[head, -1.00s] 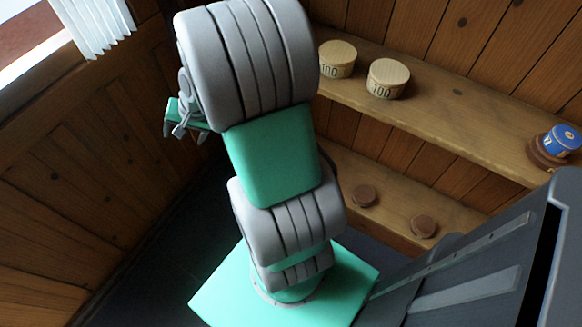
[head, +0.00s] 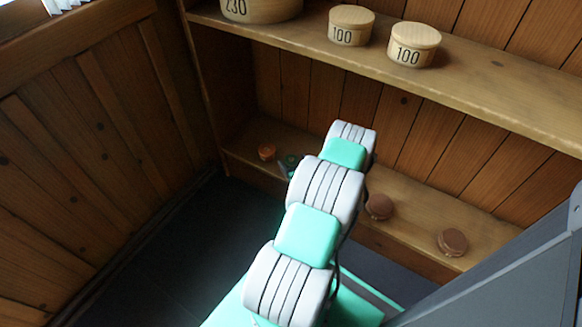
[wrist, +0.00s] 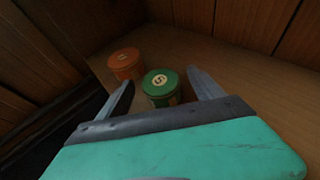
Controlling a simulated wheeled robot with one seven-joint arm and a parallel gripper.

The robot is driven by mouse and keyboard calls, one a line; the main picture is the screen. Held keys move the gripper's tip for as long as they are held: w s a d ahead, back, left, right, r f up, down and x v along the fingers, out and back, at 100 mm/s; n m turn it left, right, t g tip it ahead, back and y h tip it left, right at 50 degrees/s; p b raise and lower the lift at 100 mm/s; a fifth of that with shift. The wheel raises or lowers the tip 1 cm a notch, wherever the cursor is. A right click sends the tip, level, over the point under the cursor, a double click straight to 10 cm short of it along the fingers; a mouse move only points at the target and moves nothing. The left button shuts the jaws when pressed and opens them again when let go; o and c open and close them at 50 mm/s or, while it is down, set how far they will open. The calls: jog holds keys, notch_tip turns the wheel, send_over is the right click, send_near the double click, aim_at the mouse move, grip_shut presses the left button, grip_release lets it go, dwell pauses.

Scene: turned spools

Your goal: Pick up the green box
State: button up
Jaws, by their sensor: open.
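The green box (wrist: 161,86) is a small round tin with a pale label on its lid. In the wrist view it stands upright on the wooden shelf, between and just beyond the tips of my gripper (wrist: 162,84). My gripper is open, with one finger on each side of the box's line. I cannot tell whether either finger touches it. In the head view a small dark green shape beside my arm on the lower shelf (head: 440,222) may be the box or my gripper; my arm hides much of that spot.
An orange round tin (wrist: 125,64) stands left of the green box, close to it; it also shows in the head view (head: 267,153). Brown spools (head: 452,242) sit further right on the lower shelf. Numbered round boxes (head: 350,25) stand on the upper shelf above my arm.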

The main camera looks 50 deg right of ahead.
jog(key=shift+x, duration=0.95)
jog(key=shift+w+d+f, duration=0.15)
jog(key=shift+w, duration=0.1)
jog(key=shift+c, duration=0.5)
jog(key=c, duration=1.3)
